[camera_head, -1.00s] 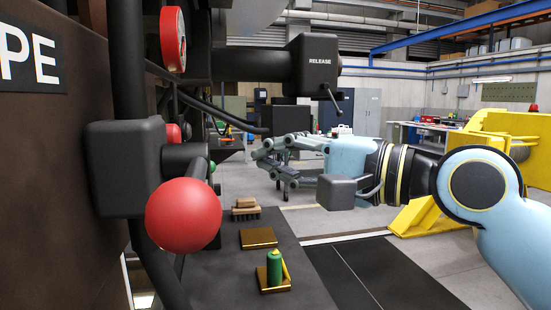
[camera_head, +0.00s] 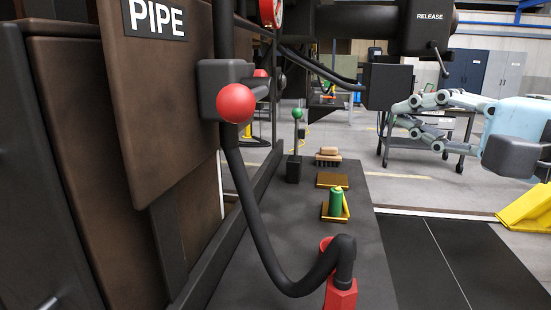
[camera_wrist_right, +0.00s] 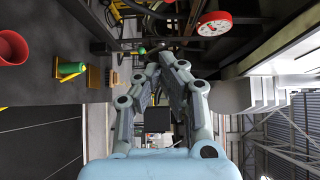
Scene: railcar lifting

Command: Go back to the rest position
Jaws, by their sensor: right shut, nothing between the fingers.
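My right gripper (camera_head: 393,114) is light blue with grey-green linkage fingers. It reaches in from the right of the head view, in the air to the right of the railcar equipment. It also shows in the right wrist view (camera_wrist_right: 162,70), its fingers together with nothing held between them. It appears clear of the parts around it. My left gripper is not in view.
A red ball handle (camera_head: 236,104) and a RELEASE box (camera_head: 428,28) project from the railcar. A black hose ends in a red fitting (camera_head: 341,293). A green cylinder (camera_head: 336,204) and a brush (camera_head: 328,156) sit on the dark surface. A cart (camera_head: 430,145) stands behind.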

